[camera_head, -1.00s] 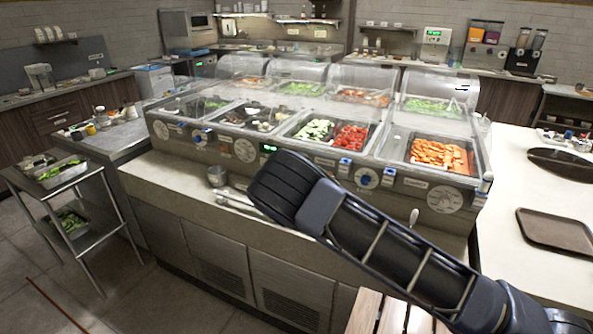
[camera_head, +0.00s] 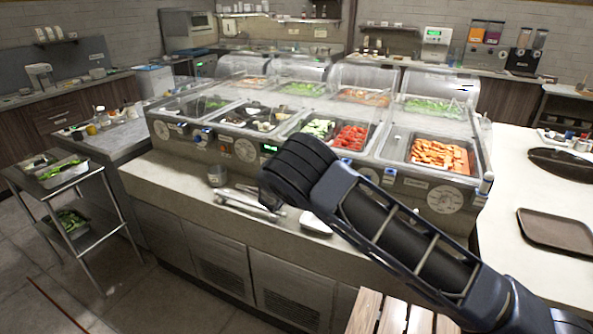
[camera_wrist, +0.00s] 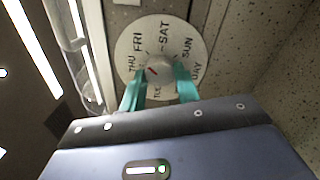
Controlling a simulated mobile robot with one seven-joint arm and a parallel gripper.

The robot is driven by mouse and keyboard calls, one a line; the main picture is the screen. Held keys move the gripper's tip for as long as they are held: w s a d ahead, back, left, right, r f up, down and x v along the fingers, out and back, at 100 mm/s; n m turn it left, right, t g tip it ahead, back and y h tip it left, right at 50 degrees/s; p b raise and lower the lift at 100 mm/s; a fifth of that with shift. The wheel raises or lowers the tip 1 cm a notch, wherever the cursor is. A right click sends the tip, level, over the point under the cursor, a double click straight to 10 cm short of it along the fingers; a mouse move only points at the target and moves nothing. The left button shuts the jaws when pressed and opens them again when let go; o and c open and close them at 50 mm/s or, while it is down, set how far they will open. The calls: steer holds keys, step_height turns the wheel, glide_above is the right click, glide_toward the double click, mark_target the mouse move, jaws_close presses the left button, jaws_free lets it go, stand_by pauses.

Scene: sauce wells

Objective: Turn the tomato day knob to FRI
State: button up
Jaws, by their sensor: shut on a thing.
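In the wrist view a round white day dial (camera_wrist: 137,48) shows THU, FRI, SAT and SUN around its upper part. Its lower labels are partly hidden by my fingers. The small grey knob (camera_wrist: 162,66) at its centre has a red mark on its left part, slanting near the THU side; its exact pointing is hard to tell. My gripper (camera_wrist: 160,82) has its teal fingers on both sides of the knob, shut on it. In the head view my arm hides the gripper and this dial. The red tomatoes (camera_head: 350,137) lie in a pan just beyond my arm.
Metal utensils (camera_head: 245,203) and a white dish (camera_head: 316,222) lie on the ledge below. A brown tray (camera_head: 556,231) rests on the right counter.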

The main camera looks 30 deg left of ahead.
steer(key=shift+m, duration=0.6)
steer(key=o, duration=1)
steer(key=shift+c, duration=0.2)
steer(key=s, duration=1)
steer(key=shift+s+f, duration=0.3)
steer(key=shift+s, duration=0.1)
